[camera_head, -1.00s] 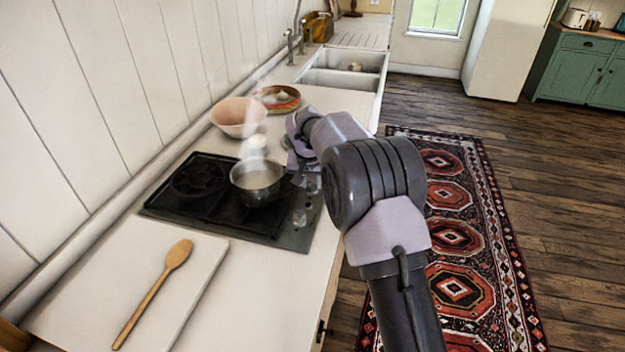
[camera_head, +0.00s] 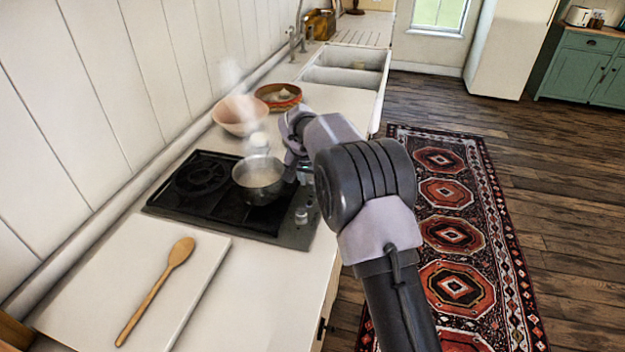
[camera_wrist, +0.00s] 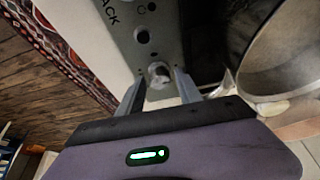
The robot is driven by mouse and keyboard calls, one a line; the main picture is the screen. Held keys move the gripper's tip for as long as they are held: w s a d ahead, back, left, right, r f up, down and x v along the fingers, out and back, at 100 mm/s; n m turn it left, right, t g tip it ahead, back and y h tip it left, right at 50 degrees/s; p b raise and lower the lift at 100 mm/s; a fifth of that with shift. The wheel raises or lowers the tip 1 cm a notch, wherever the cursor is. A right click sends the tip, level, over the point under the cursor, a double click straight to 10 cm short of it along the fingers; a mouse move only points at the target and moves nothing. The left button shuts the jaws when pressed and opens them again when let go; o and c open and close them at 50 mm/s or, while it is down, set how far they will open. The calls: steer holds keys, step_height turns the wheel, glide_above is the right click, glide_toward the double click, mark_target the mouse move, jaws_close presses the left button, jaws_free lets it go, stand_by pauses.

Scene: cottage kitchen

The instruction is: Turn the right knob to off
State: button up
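The dark cooktop (camera_head: 276,232) is set in the counter, with a control strip along its right side. One silver knob (camera_head: 301,215) shows near the strip's front end; my arm covers part of the strip behind it. In the wrist view, a round silver knob (camera_wrist: 159,74) lies between the fingertips of my gripper (camera_wrist: 158,84). The fingers are apart, one on each side, with gaps visible beside the knob. The panel (camera_wrist: 140,15) carries printed lettering and dark round marks. I cannot tell which of the knobs this is. In the head view my gripper is mostly hidden.
A steaming metal pot (camera_head: 258,182) stands on the cooktop close beside my arm; its rim (camera_wrist: 250,62) is right of my fingers in the wrist view. A pink bowl (camera_head: 238,116) and a plate (camera_head: 278,97) stand behind. A wooden spoon (camera_head: 155,290) lies on a white board in front.

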steer(key=shift+o, duration=0.2)
steer(key=n, duration=0.2)
steer(key=n+y+b, duration=0.1)
steer(key=n, duration=0.1)
steer(key=n+y+b, duration=0.1)
steer(key=n, duration=0.1)
steer(key=shift+d+f, duration=0.1)
steer(key=shift+d, duration=0.3)
steer(key=d+p+v, duration=0.1)
steer(key=p+v, duration=0.5)
steer(key=v, duration=1.1)
steer(key=s+a+f+m+y+p, duration=0.2)
steer(key=s+a+m+y, duration=0.3)
steer(key=a+m, duration=0.3)
steer(key=s+a+f+m+y+p, duration=0.2)
steer(key=s+a+m+y+p, duration=0.1)
steer(key=s+a+m+y, duration=0.3)
steer(key=a+m+y, duration=0.2)
steer(key=a, duration=0.2)
steer(key=shift+s+g, duration=0.25)
steer(key=shift+g, duration=0.05)
